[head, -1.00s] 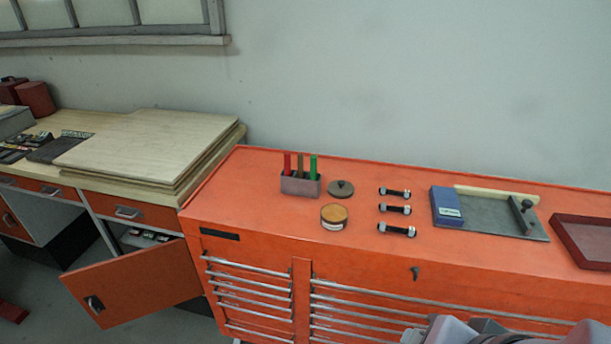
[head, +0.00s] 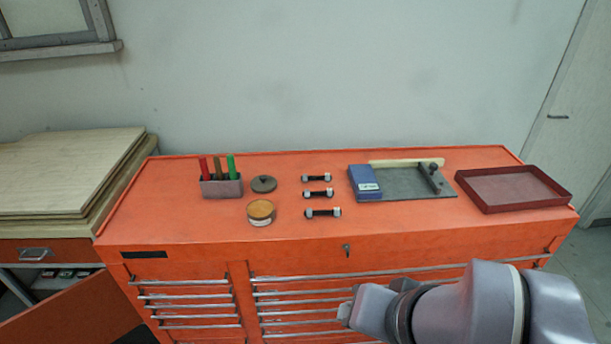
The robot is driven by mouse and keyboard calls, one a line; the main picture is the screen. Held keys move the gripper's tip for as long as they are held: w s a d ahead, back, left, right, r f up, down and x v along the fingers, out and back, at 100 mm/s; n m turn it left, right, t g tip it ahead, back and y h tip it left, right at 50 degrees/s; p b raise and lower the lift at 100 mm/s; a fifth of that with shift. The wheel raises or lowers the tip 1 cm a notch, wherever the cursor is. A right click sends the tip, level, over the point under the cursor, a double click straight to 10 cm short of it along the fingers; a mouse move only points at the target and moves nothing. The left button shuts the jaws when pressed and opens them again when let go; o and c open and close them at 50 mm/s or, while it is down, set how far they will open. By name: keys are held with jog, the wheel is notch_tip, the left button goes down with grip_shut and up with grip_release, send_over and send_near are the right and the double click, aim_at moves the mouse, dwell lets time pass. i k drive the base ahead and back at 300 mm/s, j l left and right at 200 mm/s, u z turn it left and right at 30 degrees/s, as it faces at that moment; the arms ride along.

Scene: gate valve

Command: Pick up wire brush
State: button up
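I cannot tell for certain which thing is the wire brush. A grey holder (head: 222,188) on the orange cabinet top holds upright red (head: 204,169), brown (head: 218,168) and green (head: 231,166) handles; their lower ends are hidden inside it. A pale wooden strip (head: 405,163) lies along the back edge of a grey plate (head: 398,184). My arm reaches in from the lower right, in front of the drawers. Its end, seemingly my gripper (head: 352,311), is below the cabinet top and apart from everything on it; its fingers are not clear.
The orange cabinet top (head: 400,225) also carries a round tin (head: 261,212), a dark disc (head: 264,184), several bolts (head: 322,212), a blue box (head: 365,183) and an empty-looking red tray (head: 512,186). Its front strip is mostly clear. Stacked boards (head: 60,170) lie left.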

aim_at(219, 173)
jog(key=i+j+z, duration=0.1)
jog(key=j, duration=0.35)
jog(key=i+j+z, duration=0.15)
jog(key=j, duration=0.35)
jog(key=i+j+z, duration=0.1)
jog(key=i+j, duration=0.2)
jog(key=j, duration=0.25)
jog(key=i+j+z, duration=0.15)
jog(key=j, duration=0.35)
jog(key=j+z, duration=0.1)
jog(key=j, duration=0.4)
jog(key=i+j+z, duration=0.15)
jog(key=j, duration=0.4)
